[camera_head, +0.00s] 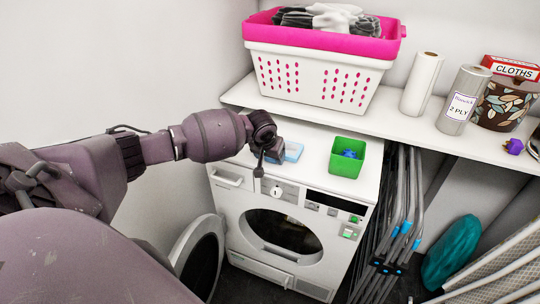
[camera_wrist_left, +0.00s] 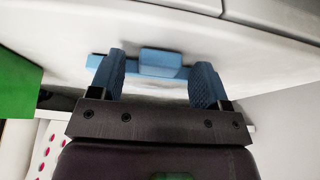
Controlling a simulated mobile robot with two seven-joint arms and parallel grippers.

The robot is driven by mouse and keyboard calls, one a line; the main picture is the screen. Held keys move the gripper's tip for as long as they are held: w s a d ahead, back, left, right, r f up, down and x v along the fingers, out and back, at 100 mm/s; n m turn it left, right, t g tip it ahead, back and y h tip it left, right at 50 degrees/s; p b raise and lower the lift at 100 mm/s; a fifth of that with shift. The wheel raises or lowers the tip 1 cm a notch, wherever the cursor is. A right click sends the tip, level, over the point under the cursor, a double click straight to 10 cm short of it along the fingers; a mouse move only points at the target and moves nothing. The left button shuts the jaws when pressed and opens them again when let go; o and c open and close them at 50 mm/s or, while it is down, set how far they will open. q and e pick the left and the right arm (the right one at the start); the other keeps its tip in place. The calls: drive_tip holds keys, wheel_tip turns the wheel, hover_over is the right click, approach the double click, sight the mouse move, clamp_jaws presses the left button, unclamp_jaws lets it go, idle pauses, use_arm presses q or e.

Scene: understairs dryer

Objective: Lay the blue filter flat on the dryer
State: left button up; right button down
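The light blue filter (camera_head: 293,151) is at the top of the white dryer (camera_head: 315,149), towards its left side. In the left wrist view the filter (camera_wrist_left: 160,57) shows as a blue strip with a raised block in its middle, against the dryer's white top (camera_wrist_left: 165,25). My left gripper (camera_head: 270,153) is just left of the filter and partly hides it. In the wrist view its two blue-padded fingers (camera_wrist_left: 158,72) are spread, with the raised block between them and gaps on both sides. Whether the filter lies fully flat is hard to tell. My right gripper is not in view.
A green box (camera_head: 347,158) with a blue item inside stands to the filter's right. A shelf (camera_head: 400,122) above holds a pink-and-white laundry basket (camera_head: 315,75) and paper rolls (camera_head: 462,100). A round door (camera_head: 200,255) stands open at lower left. Folded racks (camera_head: 395,220) lean right.

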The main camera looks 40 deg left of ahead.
use_arm(q)
drive_tip(key=shift+s+r, duration=0.1)
drive_tip(key=shift+r, duration=0.3)
drive_tip(key=p+v, duration=0.2)
drive_tip(key=v, duration=0.8)
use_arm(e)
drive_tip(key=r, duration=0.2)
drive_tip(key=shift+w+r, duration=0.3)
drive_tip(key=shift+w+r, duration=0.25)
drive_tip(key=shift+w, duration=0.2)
